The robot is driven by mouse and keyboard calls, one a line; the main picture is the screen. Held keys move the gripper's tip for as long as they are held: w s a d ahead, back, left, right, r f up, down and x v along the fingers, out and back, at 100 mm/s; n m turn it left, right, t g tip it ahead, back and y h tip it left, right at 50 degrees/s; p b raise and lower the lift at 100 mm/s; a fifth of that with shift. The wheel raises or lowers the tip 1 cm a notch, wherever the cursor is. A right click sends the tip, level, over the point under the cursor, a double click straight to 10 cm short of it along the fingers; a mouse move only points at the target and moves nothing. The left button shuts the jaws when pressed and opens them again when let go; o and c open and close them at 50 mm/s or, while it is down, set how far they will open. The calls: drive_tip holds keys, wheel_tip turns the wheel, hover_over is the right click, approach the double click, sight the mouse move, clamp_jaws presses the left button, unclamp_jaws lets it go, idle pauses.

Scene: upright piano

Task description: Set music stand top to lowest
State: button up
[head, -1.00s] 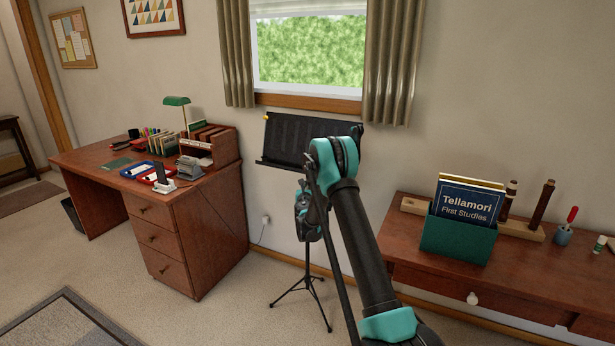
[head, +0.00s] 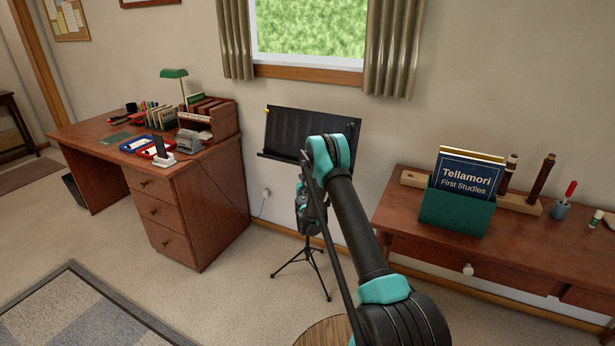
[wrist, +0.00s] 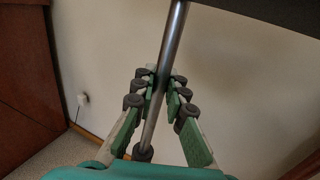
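The music stand's black desk (head: 290,132) stands below the window, its pole running down to a black tripod base (head: 305,266). My gripper (head: 301,203) is at the pole below the desk, partly covered by my arm in the head view. In the wrist view, the silver pole (wrist: 171,45) passes between the green-padded fingers of my gripper (wrist: 164,83), which look closed around it. A dark collar (wrist: 143,150) shows lower on the pole, near the palm. The desk's dark edge (wrist: 270,10) is at the top right.
A wooden desk (head: 184,222) with drawers and stationery stands left of the stand. A round wooden seat (head: 325,333) is at the bottom.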

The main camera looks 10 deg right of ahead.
drive_tip(key=o, duration=0.4)
drive_tip(key=s, duration=0.5)
drive_tip(key=s+a, duration=0.1)
drive_tip(key=s, duration=0.1)
drive_tip(key=shift+s+a, duration=0.1)
drive_tip(key=shift+s, duration=0.1)
drive_tip(key=shift+s+f, duration=0.1)
